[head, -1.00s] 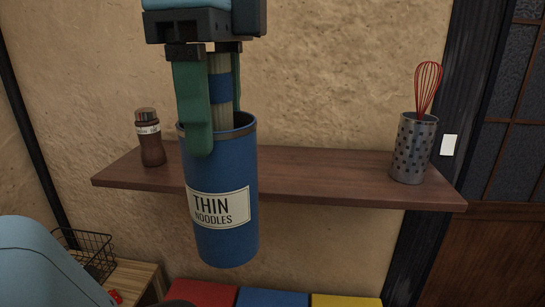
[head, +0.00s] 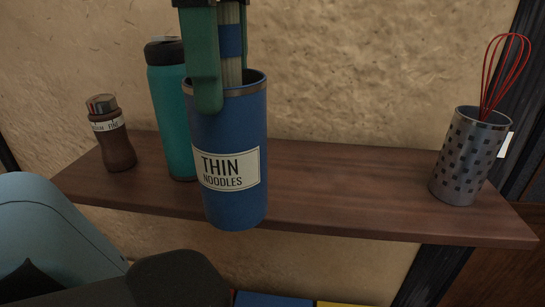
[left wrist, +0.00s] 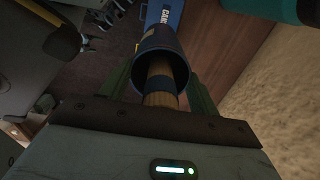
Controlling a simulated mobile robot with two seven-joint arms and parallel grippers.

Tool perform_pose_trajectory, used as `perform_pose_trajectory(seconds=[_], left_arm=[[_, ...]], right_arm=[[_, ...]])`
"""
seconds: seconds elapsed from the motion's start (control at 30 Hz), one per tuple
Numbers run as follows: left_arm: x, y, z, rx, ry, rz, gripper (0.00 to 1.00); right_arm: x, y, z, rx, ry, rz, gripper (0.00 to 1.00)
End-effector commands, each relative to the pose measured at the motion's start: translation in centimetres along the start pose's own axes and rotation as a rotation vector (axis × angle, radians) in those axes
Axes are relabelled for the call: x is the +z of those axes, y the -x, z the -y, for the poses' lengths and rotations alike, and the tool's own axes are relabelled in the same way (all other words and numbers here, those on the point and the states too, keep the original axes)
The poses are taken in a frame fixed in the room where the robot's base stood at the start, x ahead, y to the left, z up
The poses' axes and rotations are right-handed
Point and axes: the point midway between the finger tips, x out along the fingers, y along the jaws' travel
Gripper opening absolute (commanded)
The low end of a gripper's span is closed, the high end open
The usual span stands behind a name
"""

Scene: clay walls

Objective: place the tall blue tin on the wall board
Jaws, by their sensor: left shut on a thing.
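The tall blue tin (head: 234,190), labelled THIN NOODLES and filled with a bundle of noodles (head: 231,60), hangs upright in my left gripper (head: 222,85). The green fingers are shut at its rim; one lies over the near left side and the other is mostly hidden. The tin (left wrist: 163,42) also shows between the fingers in the left wrist view. In the head view the tin overlaps the wall board (head: 340,190), its base showing below the front edge; I cannot tell whether they touch. My right gripper is not in view.
On the board a brown jar (head: 113,140) and a teal bottle (head: 172,115) stand left of the tin, the bottle close behind it. A perforated metal holder (head: 468,160) with a red whisk (head: 505,75) stands at the right. The board between tin and holder is clear.

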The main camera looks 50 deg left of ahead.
Motion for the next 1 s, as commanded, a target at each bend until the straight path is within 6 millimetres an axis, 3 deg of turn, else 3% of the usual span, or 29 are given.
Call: perform_pose_trajectory(seconds=[0.33, 0.47, 1.0], left_arm=[[0.0, 0.0, 0.0, -0.001, 0.000, -0.001, 0.27], [0.3, 0.0, 1.0, 0.001, 0.000, -0.002, 0.27], [3.5, -0.9, 12.1, 0.001, 0.001, -0.004, 0.27]], right_arm=[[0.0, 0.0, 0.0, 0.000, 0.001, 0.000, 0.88], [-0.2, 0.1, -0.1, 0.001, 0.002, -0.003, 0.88], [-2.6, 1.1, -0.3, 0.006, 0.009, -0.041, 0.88]])
